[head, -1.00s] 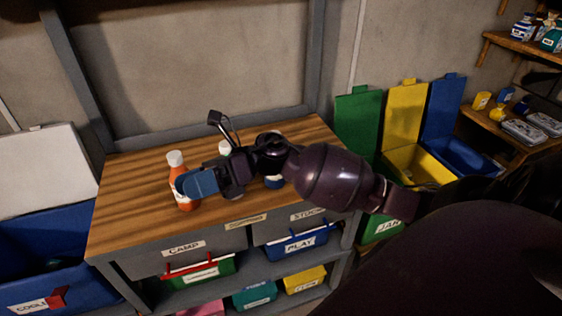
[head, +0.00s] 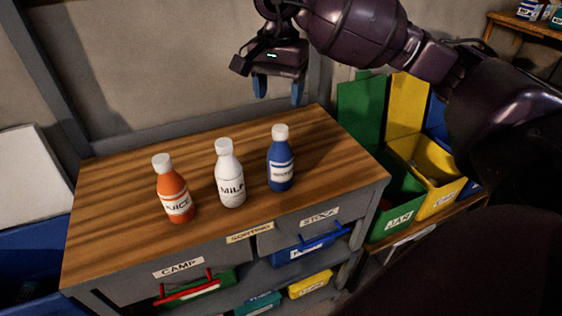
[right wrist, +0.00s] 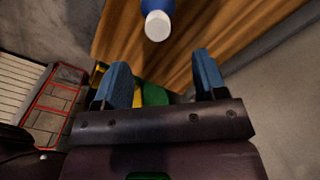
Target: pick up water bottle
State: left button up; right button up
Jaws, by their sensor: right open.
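A blue bottle with a white cap and a pale label (head: 281,172) stands upright on the wooden tabletop (head: 120,200), rightmost of three bottles; its label is too small to read. My right gripper (head: 277,90) is open and empty, above the back of the table and clear of the bottle. In the right wrist view the fingers (right wrist: 160,85) are apart, with the blue bottle's cap (right wrist: 158,26) beyond them. A white milk bottle (head: 230,185) stands in the middle and an orange juice bottle (head: 175,200) at the left. My left gripper is not in view.
Green (head: 398,212) and yellow (head: 440,178) lidded bins stand right of the table. Labelled drawers and small bins are under the tabletop. The wall and a grey frame lie behind. The tabletop around the bottles is clear.

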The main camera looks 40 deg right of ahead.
aim_at(280, 128)
notch_tip(280, 128, down, 10)
jog(key=shift+s+d+r, duration=0.1)
jog(key=shift+r, duration=0.05)
dwell(0.5)
jog(key=shift+c, duration=0.4)
grip_shut()
